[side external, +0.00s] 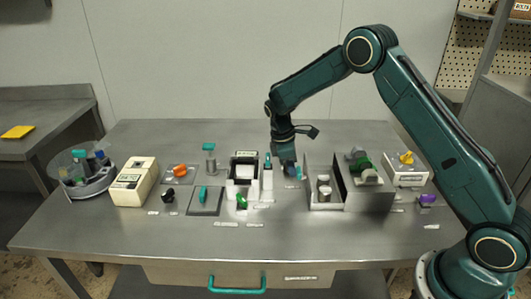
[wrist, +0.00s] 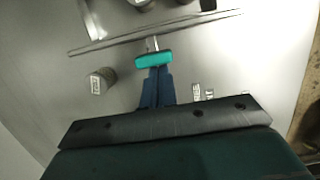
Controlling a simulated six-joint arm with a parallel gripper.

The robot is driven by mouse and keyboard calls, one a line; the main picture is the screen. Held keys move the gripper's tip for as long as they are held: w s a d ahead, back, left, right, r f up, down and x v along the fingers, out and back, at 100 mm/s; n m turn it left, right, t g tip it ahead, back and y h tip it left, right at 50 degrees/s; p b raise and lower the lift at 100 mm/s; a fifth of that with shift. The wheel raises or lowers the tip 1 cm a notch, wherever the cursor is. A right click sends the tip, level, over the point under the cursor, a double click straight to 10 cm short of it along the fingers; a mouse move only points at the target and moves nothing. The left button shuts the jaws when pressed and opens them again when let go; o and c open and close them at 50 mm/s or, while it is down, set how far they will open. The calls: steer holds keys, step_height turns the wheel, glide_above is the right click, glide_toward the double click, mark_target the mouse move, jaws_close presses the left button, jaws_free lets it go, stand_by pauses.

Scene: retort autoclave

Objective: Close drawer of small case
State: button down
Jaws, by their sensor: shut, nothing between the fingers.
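The small case (side external: 370,197) is a grey metal box right of the table's middle in the side view. Its drawer (side external: 325,207) stands open, out to the left, with small metal cylinders (side external: 323,186) inside. In the wrist view the drawer's front edge (wrist: 200,24) runs across the top, and a teal handle (wrist: 155,59) sticks out from it. My gripper (side external: 290,169) is low at the left of the drawer. Its blue fingers (wrist: 157,88) are shut and empty, right at the handle; I cannot tell whether they touch it. The fingers partly hide the handle in the side view.
A white box with a dark rim (side external: 243,184) and a white block (side external: 267,181) stand left of my gripper. A grey and green item (side external: 362,162) sits on the case. A white box with a yellow knob (side external: 405,172) stands to the right. Bare tabletop (side external: 270,235) lies in front.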

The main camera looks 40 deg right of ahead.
mark_target(326, 178)
steer(key=s+d, duration=0.7)
steer(key=shift+s, duration=0.1)
steer(key=v, duration=1)
steer(key=shift+w+a, duration=0.25)
steer(key=shift+w, duration=0.05)
steer(key=shift+r, duration=0.1)
